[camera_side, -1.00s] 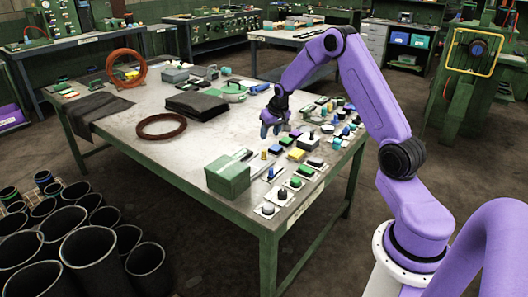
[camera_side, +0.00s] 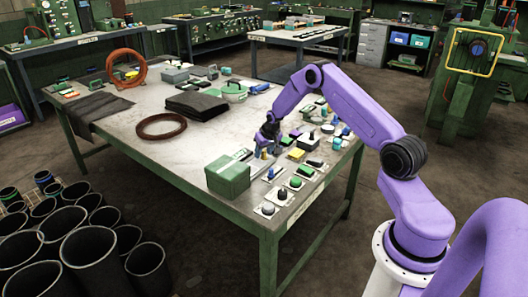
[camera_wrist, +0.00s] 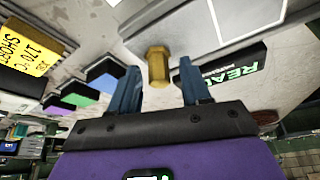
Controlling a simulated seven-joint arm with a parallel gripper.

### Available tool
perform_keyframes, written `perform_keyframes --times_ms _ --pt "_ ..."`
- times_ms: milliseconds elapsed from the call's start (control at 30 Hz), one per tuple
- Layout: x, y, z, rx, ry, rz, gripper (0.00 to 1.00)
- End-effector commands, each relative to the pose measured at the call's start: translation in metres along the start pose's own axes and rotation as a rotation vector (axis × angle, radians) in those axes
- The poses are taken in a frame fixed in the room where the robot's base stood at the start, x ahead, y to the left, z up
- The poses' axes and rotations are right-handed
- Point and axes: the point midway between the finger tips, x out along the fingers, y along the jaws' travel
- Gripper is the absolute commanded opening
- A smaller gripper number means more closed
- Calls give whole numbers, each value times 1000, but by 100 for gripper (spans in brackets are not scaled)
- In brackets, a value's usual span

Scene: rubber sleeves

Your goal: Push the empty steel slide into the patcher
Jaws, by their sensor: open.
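My gripper (camera_side: 266,150) is low over the table, just right of the green box (camera_side: 228,176), which I take to be the patcher. In the wrist view my gripper (camera_wrist: 160,82) has its two blue fingers spread, with nothing clamped between them. A brass hexagonal knob (camera_wrist: 158,66) shows beyond and between the fingertips; I cannot tell whether they touch it. A flat grey metal piece with a white outline (camera_wrist: 245,18) lies just beyond the knob, possibly the steel slide. A dark display with green lettering starting "REA" (camera_wrist: 228,68) is beside it.
Blue (camera_wrist: 104,74) and green (camera_wrist: 76,95) blocks and a yellow label (camera_wrist: 28,50) are left of the fingers. Several small coloured parts line the table's right edge. A red-brown ring (camera_side: 161,126) and folded black sheets (camera_side: 197,104) lie farther back. The table's middle is clear.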

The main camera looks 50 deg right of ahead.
Motion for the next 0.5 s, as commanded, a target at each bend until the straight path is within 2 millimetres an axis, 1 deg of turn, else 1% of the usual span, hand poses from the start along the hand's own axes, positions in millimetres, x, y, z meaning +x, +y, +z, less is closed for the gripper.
perform_keyframes --times_ms 200,233,267,300,367,500 --pt "0 0 0 0 0 0 47" --pt "0 0 0 0 0 0 41" --pt "0 0 0 0 0 0 31" --pt "0 0 0 0 0 0 18" --pt "0 0 0 0 -1 0 0" --pt "0 0 0 0 -1 0 0"
